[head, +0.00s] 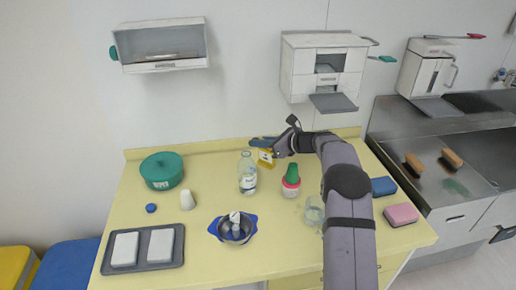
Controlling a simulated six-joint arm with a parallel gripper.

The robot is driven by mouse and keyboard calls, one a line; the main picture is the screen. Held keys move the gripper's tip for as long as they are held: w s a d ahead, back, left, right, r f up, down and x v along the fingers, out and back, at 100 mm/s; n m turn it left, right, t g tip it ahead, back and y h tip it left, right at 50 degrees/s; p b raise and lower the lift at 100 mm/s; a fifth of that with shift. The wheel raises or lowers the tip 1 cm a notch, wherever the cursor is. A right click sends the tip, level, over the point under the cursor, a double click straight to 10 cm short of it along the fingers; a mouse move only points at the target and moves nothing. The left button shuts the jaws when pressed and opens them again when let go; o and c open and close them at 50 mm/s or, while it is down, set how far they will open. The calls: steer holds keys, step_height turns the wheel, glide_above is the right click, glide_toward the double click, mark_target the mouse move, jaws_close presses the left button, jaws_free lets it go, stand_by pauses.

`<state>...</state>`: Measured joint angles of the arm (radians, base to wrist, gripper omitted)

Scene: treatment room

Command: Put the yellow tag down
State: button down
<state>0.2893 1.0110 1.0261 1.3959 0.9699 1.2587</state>
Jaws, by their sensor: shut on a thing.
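The yellow tag (266,158) is at my gripper (272,149), near the back of the table and right of the clear bottle. My gripper is shut on the tag. It reaches in from the right and looks to be above the tabletop, but the exact height is hard to tell. A dark blue piece (262,142) shows just above the tag; I cannot tell if it is part of the gripper or another thing. The gripper's fingertips are small and partly hidden.
Near the tag stand a clear bottle (247,174) and a pink bottle with a green top (291,182). A glass (314,210) stands by my arm. A green pot (162,171), a bowl (236,231) and a grey tray (172,260) are leftward. The yellow table (208,185) is bare between pot and bottle.

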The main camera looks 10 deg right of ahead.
step_height(320, 180, down, 2)
steer(key=shift+f+p, duration=0.2)
steer(key=shift+p, duration=0.15)
steer(key=shift+w+f+p, duration=0.1)
steer(key=shift+w+p, duration=0.05)
steer(key=shift+p, duration=0.15)
steer(key=shift+f, duration=0.25)
steer(key=c, duration=1.9)
jaws_free()
steer(key=shift+f, duration=0.1)
